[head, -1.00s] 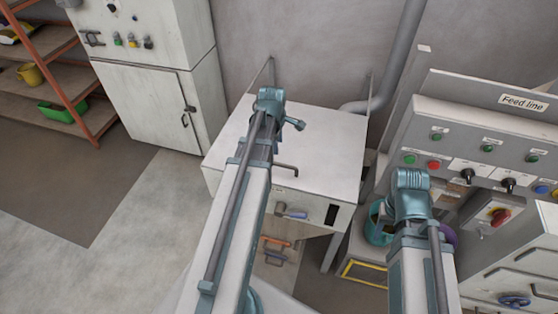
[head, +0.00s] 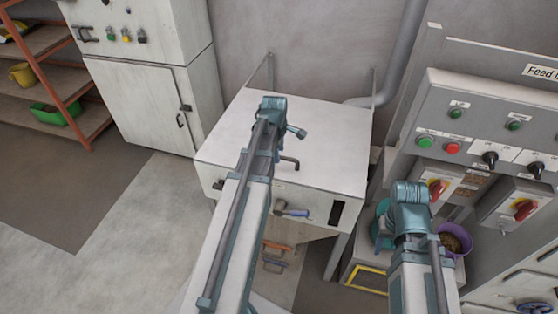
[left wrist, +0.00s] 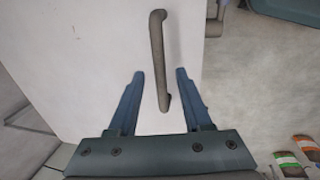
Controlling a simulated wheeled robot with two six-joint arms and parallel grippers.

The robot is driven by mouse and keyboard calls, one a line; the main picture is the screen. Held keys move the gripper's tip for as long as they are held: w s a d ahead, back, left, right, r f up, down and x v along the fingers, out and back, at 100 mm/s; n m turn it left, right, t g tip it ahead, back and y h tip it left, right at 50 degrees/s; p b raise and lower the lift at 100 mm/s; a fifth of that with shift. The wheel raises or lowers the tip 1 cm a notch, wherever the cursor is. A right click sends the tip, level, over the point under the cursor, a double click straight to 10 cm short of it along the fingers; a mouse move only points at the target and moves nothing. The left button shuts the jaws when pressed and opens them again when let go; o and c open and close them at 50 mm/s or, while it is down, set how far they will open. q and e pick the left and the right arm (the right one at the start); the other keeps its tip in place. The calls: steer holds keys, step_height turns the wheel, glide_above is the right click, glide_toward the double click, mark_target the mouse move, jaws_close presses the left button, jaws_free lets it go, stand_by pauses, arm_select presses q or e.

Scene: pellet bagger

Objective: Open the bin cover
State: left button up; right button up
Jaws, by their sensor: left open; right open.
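The bin cover (head: 320,130) is the flat white lid on the white box in the middle of the head view, and it lies closed. Its bent grey handle (head: 290,162) stands on the lid just right of my left arm. In the left wrist view, the handle (left wrist: 157,45) runs lengthwise over the white lid. My left gripper (left wrist: 160,73) is open, with the handle's near end between its two fingers and no visible contact.
A control panel (head: 480,105) with buttons and switches stands at right. A teal bucket (head: 381,225) and a purple bucket (head: 456,238) sit below it. A white cabinet (head: 145,100) and an orange shelf (head: 70,50) stand at left. The floor at left is clear.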

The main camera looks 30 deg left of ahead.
arm_select(q)
steer(key=shift+w+f, duration=0.1)
steer(key=shift+f, duration=0.45)
steer(key=shift+c, duration=0.2)
jaws_close()
stand_by(0.9)
